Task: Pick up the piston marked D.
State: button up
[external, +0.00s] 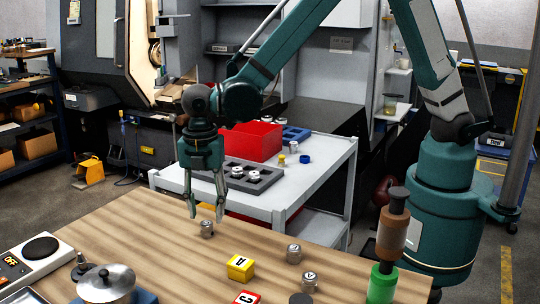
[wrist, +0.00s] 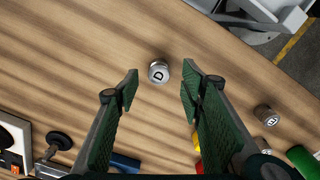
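The piston marked D (wrist: 158,72) is a small silvery metal cylinder standing on the wooden table. Its black D shows on its top in the wrist view. In the external view the piston (external: 207,229) stands near the table's far edge, just below my gripper. My gripper (external: 206,216) is open, pointing down, with its fingertips above the piston. In the wrist view my gripper (wrist: 158,80) has its two green-padded fingers wide apart, one on each side of the piston. Nothing is between the pads at their height, as far as I can tell.
Two other metal pistons (external: 294,253) (external: 309,282) stand to the right on the table. A yellow block (external: 241,267) and a red block marked C (external: 247,298) lie nearer. A green-based stand (external: 382,284) is at the right. A grey cart (external: 290,197) with a red bin (external: 252,141) stands behind.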

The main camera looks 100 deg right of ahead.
aim_at(207, 223)
jog(key=shift+w+a+f, duration=0.1)
jog(key=shift+a+f, duration=0.05)
jog(key=shift+f, duration=2.45)
jog(key=c, duration=1)
